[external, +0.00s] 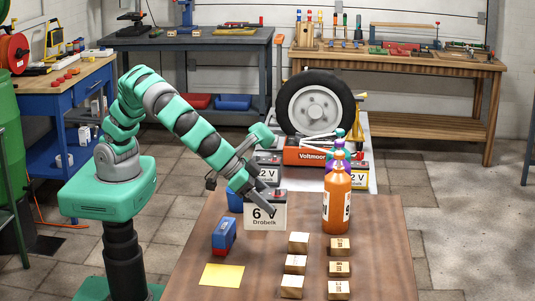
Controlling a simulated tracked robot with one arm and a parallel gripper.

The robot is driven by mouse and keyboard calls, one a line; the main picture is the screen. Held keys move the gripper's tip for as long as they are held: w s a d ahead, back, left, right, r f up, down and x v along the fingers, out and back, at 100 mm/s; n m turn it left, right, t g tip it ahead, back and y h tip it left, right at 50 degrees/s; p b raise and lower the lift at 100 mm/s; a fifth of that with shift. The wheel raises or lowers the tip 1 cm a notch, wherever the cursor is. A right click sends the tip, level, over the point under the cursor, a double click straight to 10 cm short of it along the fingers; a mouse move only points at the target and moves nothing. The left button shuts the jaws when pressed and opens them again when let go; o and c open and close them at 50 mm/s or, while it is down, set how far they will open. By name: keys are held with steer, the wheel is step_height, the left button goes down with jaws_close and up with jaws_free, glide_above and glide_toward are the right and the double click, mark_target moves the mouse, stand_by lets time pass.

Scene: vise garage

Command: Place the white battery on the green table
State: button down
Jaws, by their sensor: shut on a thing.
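The white battery (274,222), marked "6 V Drobelk", is at the far side of the brown table, left of the orange bottle. My gripper (258,201) reaches it from the upper left and is shut on its upper part. Part of the battery's label is hidden behind a finger. I cannot tell whether the battery's base touches the brown table (220,262) or hangs just above it. I see no table with a clearly green top.
The orange bottle (337,205) stands close to the battery's right. A blue and red block (224,236), a yellow sheet (222,275) and several small wooden blocks (295,264) lie in front. Behind are more batteries (268,172), a red Voltmoor box (305,155) and a wheel (314,104).

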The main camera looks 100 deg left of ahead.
steer(key=s+a+r+n+y+p, duration=0.1)
steer(key=a+r+n+p, duration=0.15)
steer(key=a, duration=0.85)
steer(key=a+r+n+y+p, duration=0.1)
steer(key=a+p, duration=0.2)
steer(key=a, duration=0.8)
steer(key=w+a+f+n+g+y+b, duration=0.1)
steer(key=w+a+f+n+y, duration=0.1)
steer(key=a, duration=1)
steer(key=w+a+f+n+g+y+b, duration=0.1)
steer(key=a+f+n+g+y+b, duration=0.15)
steer(key=a, duration=0.95)
step_height(320, 180, down, 7)
steer(key=s+m+t+h+b, duration=0.2)
steer(key=m+t+h+b, duration=0.2)
steer(key=m+h, duration=0.4)
steer(key=w+a+p, duration=0.4)
steer(key=a, duration=0.6)
steer(key=w+a+p, duration=0.4)
steer(key=a, duration=0.6)
steer(key=shift+w+a+r+m+y, duration=0.2)
steer(key=shift+w+a+m+y, duration=0.05)
steer(key=shift+a+m+y, duration=0.2)
